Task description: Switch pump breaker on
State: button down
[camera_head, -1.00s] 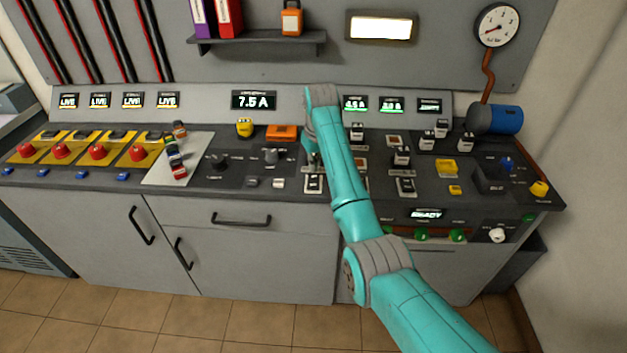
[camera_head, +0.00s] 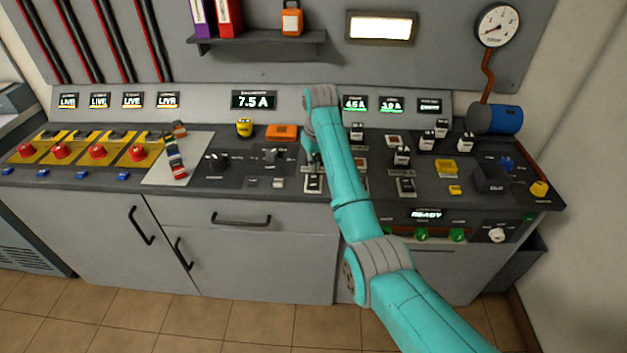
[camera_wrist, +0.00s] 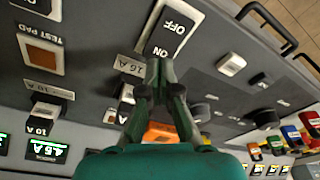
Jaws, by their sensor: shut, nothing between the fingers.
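My gripper (camera_wrist: 157,68) is shut and empty, its fingertips close to the ON end of a rocker breaker (camera_wrist: 171,30) marked ON and OFF. I cannot tell whether they touch it. A 16 A label lies beside this breaker. In the head view my gripper (camera_head: 313,166) is mostly hidden by my arm, just behind the breaker (camera_head: 314,184) in the front row. Another breaker (camera_wrist: 125,98) is partly covered by my gripper. No label reading "pump" is legible.
Other breakers (camera_head: 402,156) and (camera_head: 406,186) stand to the right of my arm. A test pad (camera_wrist: 42,57) and an orange block (camera_wrist: 160,133) are nearby. Displays read 7.5 A (camera_head: 254,100) and 4.5 A (camera_wrist: 47,150). Red emergency buttons (camera_head: 97,152) are at the left.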

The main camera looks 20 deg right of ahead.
aim_at(314, 176)
jog(key=shift+f, duration=1.2)
dwell(1.1)
jog(key=shift+r, duration=3.55)
